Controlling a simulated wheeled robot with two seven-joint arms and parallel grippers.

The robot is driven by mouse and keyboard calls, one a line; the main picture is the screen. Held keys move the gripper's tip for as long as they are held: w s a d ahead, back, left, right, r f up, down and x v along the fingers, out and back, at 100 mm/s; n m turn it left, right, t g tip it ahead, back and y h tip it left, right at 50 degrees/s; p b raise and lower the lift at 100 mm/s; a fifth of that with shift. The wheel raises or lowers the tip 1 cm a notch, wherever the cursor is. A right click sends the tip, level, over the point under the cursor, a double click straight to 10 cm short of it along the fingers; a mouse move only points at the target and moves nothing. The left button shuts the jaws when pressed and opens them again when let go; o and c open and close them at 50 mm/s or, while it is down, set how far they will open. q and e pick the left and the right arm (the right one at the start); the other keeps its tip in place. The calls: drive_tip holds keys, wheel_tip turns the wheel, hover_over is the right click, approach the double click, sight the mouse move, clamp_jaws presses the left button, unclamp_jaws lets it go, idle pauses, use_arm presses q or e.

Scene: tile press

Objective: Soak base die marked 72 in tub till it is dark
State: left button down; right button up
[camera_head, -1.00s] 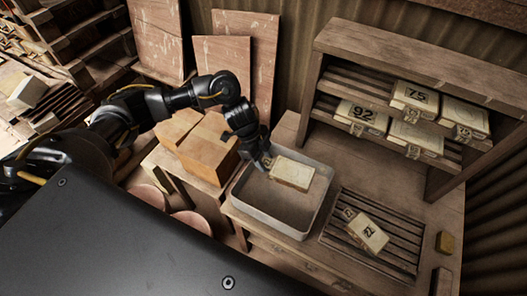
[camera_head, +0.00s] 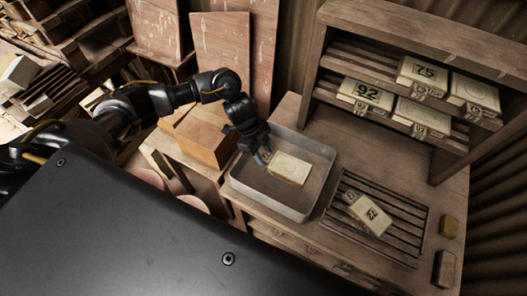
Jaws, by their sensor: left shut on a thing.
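My left gripper (camera_head: 263,156) is shut on the tab end of a pale block-shaped die (camera_head: 290,168). The die has a faint round outline on its top face; I cannot read a number on it. It is held within the walls of the grey metal tub (camera_head: 303,212) and looks pale. I cannot tell whether it touches the tub's floor or any water. Another pale die (camera_head: 368,213), with a marking that looks like 72, lies on the slatted rack right of the tub. My right gripper is not in view.
A wooden shelf (camera_head: 425,35) at the back right holds several pale dies, including one marked 92 (camera_head: 366,94) and one marked 75 (camera_head: 423,72). Cardboard-coloured boxes (camera_head: 207,140) stand left of the tub. Small blocks (camera_head: 449,226) lie right of the slatted rack (camera_head: 405,255).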

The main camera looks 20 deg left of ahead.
use_arm(q)
drive_tip(key=c, duration=2.2)
unclamp_jaws()
wheel_tip(320, 180, down, 6)
drive_tip(key=b, duration=0.3)
drive_tip(key=shift+r, duration=0.15)
drive_tip(key=c, duration=2.2)
unclamp_jaws()
drive_tip(key=shift+f+b, duration=0.85)
drive_tip(key=shift+f, duration=0.2)
drive_tip(key=c, duration=2.2)
unclamp_jaws()
drive_tip(key=c, duration=2.2)
unclamp_jaws()
